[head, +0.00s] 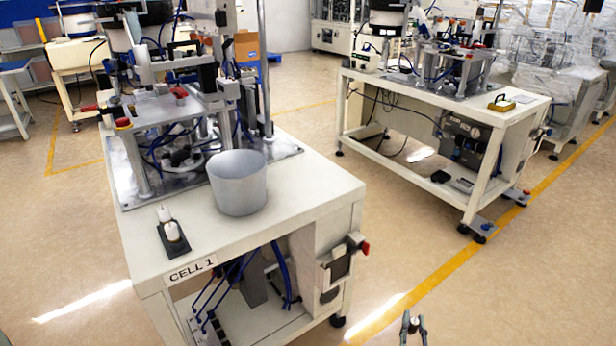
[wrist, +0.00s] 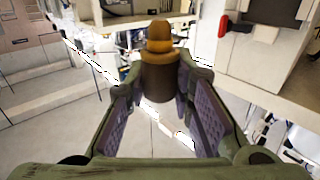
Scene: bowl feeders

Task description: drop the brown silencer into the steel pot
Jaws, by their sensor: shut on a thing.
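The steel pot (head: 237,190) is a grey, slightly tapered open vessel standing upright on the front bench marked CELL 1. I see no contents in it from here. The brown silencer (wrist: 158,80) has a dark brown body and a golden-brown stepped top. It is held upright between the fingertips of my gripper (wrist: 160,92) in the wrist view. In the head view my gripper (head: 413,326) shows at the bottom edge, over the floor, right of and well apart from the bench and the pot. The silencer is too small there to make out clearly.
The CELL 1 bench (head: 300,195) has machinery behind the pot and a dark holder (head: 174,238) with small white pieces at its front left. A red-handled switch (head: 363,246) is on its right side. A second bench (head: 365,78) stands behind right. Open floor lies between.

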